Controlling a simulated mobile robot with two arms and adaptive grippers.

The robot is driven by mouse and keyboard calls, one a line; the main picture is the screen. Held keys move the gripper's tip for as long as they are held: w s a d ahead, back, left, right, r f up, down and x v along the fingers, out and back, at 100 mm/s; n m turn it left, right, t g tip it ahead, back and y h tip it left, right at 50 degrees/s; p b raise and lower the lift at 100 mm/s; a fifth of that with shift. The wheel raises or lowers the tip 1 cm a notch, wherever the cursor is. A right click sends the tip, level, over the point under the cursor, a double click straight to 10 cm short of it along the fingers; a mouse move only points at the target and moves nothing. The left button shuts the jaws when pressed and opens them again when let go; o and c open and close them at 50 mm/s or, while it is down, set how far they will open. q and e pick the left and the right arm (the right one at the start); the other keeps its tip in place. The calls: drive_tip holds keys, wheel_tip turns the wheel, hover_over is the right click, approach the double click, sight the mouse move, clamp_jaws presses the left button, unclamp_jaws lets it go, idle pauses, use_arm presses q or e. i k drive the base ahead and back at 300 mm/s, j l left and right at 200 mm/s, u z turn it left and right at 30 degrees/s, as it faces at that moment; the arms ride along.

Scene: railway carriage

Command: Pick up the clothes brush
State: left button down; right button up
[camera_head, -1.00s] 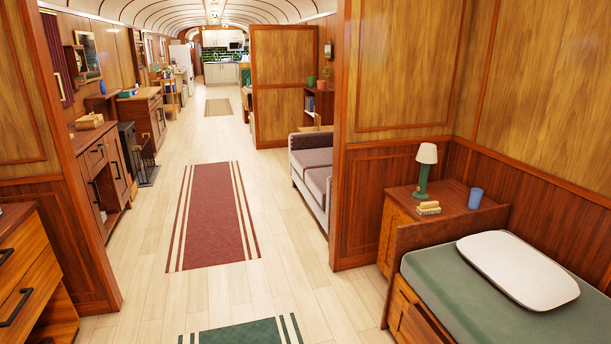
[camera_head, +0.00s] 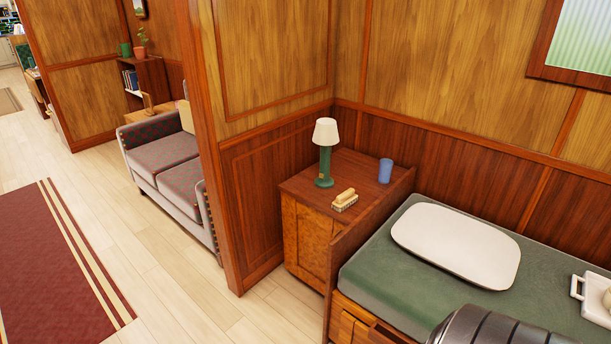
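The clothes brush (camera_head: 345,199) appears to be the small tan, wooden-looking block with a pale lower part. It lies on the dark top of the bedside cabinet (camera_head: 305,187), near its front edge. A green lamp (camera_head: 325,150) with a white shade stands just behind it to the left, and a blue cup (camera_head: 385,171) stands behind it to the right. Neither gripper shows. A dark, ribbed rounded part, probably of my own arm, shows at the bottom right over the bed.
The bed (camera_head: 384,268) with a green cover and white pillow (camera_head: 456,243) stands right of the cabinet, its headboard between. A white tray (camera_head: 593,298) lies at the right edge. A wooden partition (camera_head: 270,150) and grey sofa (camera_head: 170,165) are left. Pale floor in front is clear.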

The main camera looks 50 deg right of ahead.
sight(349, 197)
drive_tip(key=i+z, duration=0.4)
drive_tip(key=i, duration=0.15)
drive_tip(key=i+j+z, duration=0.15)
drive_tip(key=i+z, duration=0.2)
drive_tip(key=i, duration=0.15)
drive_tip(key=i+j+z, duration=0.4)
drive_tip(key=i+l, duration=0.1)
drive_tip(key=i, duration=0.05)
